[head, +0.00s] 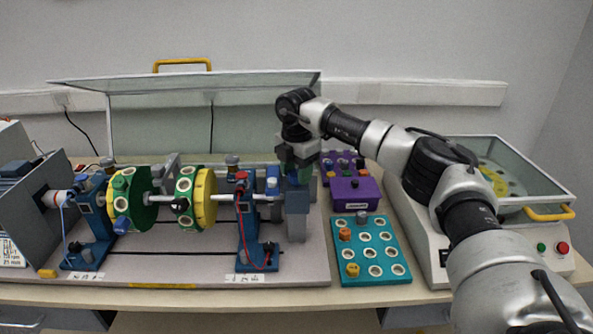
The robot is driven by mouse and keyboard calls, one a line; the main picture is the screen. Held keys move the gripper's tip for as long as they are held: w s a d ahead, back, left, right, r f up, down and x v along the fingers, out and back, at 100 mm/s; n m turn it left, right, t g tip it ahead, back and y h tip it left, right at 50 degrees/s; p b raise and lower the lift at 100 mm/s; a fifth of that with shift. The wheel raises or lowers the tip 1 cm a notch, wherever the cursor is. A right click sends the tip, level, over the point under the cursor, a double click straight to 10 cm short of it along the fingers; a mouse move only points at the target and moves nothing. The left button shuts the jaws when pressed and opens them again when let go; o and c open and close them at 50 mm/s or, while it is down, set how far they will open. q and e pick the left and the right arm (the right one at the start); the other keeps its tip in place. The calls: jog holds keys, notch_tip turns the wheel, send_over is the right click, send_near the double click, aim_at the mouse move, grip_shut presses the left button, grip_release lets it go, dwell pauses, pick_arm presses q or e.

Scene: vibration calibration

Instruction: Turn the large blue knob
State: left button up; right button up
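My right gripper (297,177) points down at the right end of the shaft rig, above and against a grey-blue block. Its fingers are small and blend with the parts behind them, so I cannot tell how far apart they are. A blue patch shows at the fingers; I cannot tell whether it is the large blue knob. My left gripper is not in view.
Two green and yellow discs (205,197) sit on the shaft. A raised clear cover (215,115) stands behind the rig. A teal tray (368,275) with holes and a purple block (356,195) lie to the right. A covered white machine (510,240) stands at far right.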

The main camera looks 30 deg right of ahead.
jog(key=shift+c, duration=1.4)
jog(key=shift+r+n+p, duration=0.1)
jog(key=shift+n+p, duration=0.35)
jog(key=shift+n, duration=0.25)
jog(key=shift+n+p, duration=0.5)
jog(key=shift+n, duration=0.7)
jog(key=n+p, duration=0.1)
jog(key=n, duration=0.3)
jog(key=shift+n, duration=0.3)
jog(key=n+p, duration=0.1)
jog(key=n, duration=0.3)
jog(key=shift+n+p, duration=0.3)
jog(key=shift+n, duration=2.4)
